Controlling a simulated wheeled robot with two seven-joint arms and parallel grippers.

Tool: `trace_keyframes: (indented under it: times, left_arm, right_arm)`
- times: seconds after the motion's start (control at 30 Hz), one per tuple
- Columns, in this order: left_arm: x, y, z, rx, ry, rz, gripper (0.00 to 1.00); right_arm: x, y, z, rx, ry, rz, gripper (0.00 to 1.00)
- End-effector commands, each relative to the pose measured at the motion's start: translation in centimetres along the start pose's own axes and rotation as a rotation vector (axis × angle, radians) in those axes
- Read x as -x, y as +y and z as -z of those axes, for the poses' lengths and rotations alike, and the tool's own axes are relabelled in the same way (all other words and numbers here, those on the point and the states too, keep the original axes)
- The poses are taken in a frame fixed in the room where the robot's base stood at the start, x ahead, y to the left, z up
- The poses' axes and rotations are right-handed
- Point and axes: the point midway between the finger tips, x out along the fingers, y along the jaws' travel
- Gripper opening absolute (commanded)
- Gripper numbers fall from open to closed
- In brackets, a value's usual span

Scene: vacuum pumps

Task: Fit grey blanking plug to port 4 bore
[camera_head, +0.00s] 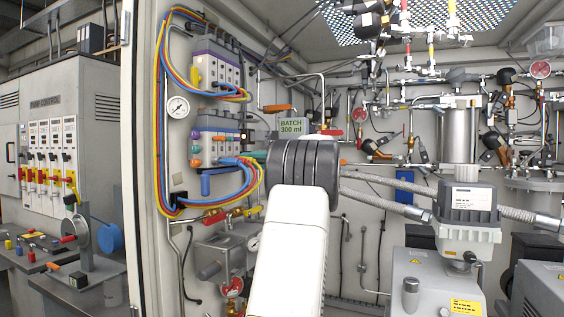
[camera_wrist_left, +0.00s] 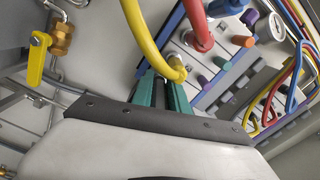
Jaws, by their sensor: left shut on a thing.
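A yellow hose end (camera_wrist_left: 176,70) lies at or just beyond the fingertips; contact is unclear. Beyond is a grey-blue port block with red and blue hoses and coloured plugs, including a green plug (camera_wrist_left: 222,63) and an orange plug (camera_wrist_left: 243,41). In the head view a lower port block (camera_head: 218,122) stands left of my wrist. I cannot identify the grey plug or port 4.
A gauge (camera_head: 178,107) and an upper port block (camera_head: 214,68) with looping hoses are on the left wall. A grey pump (camera_head: 467,205) stands at right. A yellow valve handle (camera_wrist_left: 38,58) is at left in the wrist view.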

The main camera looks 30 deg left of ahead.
Motion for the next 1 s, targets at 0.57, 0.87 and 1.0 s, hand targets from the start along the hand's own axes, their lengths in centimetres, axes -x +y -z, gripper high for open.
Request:
trace_keyframes:
  times: [0.57,0.87,1.0]
  left_arm:
    - [-0.2,0.0,0.0,0.000,-0.001,0.000,0.43]
    - [-0.2,0.0,0.0,0.000,0.000,0.000,0.45]
    - [0.9,0.0,0.1,0.000,0.001,-0.001,0.45]
  right_arm:
    - [0.0,0.0,0.0,0.000,0.000,0.000,0.36]
    - [0.0,0.0,0.0,0.000,0.000,0.000,0.36]
    - [0.0,0.0,0.0,0.000,0.000,0.000,0.36]
